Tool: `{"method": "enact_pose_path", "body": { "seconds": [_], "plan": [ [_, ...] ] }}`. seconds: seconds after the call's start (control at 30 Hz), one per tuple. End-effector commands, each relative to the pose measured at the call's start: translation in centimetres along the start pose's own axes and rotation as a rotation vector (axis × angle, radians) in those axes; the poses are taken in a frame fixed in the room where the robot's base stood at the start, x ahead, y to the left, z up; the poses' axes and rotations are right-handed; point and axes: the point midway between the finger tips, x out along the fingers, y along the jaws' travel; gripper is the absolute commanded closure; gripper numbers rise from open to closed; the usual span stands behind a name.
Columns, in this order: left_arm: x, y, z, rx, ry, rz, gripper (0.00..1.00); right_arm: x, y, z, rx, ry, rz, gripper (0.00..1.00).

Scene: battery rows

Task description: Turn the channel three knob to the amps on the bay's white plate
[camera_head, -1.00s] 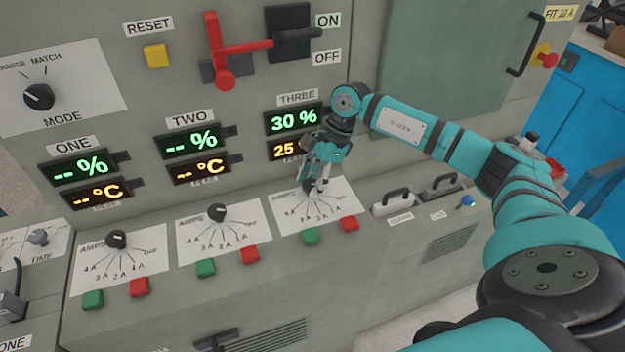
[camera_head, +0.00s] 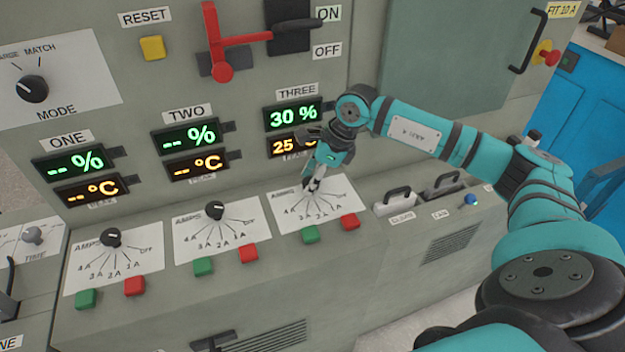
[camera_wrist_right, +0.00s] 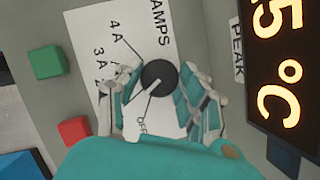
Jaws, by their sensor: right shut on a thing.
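The channel three plate (camera_head: 343,192) is white, with AMPS, several amp marks and OFF, on the sloping panel below the THREE display. It also shows in the right wrist view (camera_wrist_right: 88,28). My right gripper (camera_head: 312,186) reaches down to this plate and hides most of the knob in the head view. In the right wrist view the round dark knob (camera_wrist_right: 158,74) sits between the gripper's two fingers, which are shut on it. Its pale pointer line slants down-left in that picture, on the OFF side rather than toward 4A. My left gripper is not in view.
Similar knobs for channel one (camera_head: 111,237) and two (camera_head: 215,210) stand to the left. A green button (camera_head: 310,235) and a red button (camera_head: 350,221) lie just below the plate. The THREE display (camera_head: 293,115), reading 30 %, is close behind my gripper.

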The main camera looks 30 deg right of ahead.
Motion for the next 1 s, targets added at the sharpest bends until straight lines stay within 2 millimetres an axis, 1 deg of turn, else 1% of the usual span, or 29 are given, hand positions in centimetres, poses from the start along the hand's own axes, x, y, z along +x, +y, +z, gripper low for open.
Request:
{"method": "enact_pose_path", "body": {
  "seconds": [0.2,0.57,0.6,0.7,0.73,0.77,1.0],
  "plan": [
    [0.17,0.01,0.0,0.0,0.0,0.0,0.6,-0.11,-0.08,0.05,0.033,-0.002,-0.017,0.93],
    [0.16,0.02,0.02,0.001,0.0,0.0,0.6,-0.15,-0.1,0.07,0.036,-0.002,-0.019,0.93],
    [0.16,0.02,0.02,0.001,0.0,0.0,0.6,-0.15,-0.1,0.07,0.036,-0.002,-0.019,0.56],
    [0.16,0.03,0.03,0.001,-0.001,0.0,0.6,-0.13,-0.08,0.06,0.036,-0.001,-0.018,0.43],
    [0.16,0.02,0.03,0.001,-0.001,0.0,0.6,-0.12,-0.07,0.05,0.036,-0.001,-0.018,0.39],
    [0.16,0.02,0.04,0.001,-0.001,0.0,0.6,-0.1,-0.06,0.05,0.036,-0.001,-0.017,0.38],
    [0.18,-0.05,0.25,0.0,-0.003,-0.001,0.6,-0.11,-0.02,0.03,0.035,0.0,-0.016,0.38]
  ]
}}
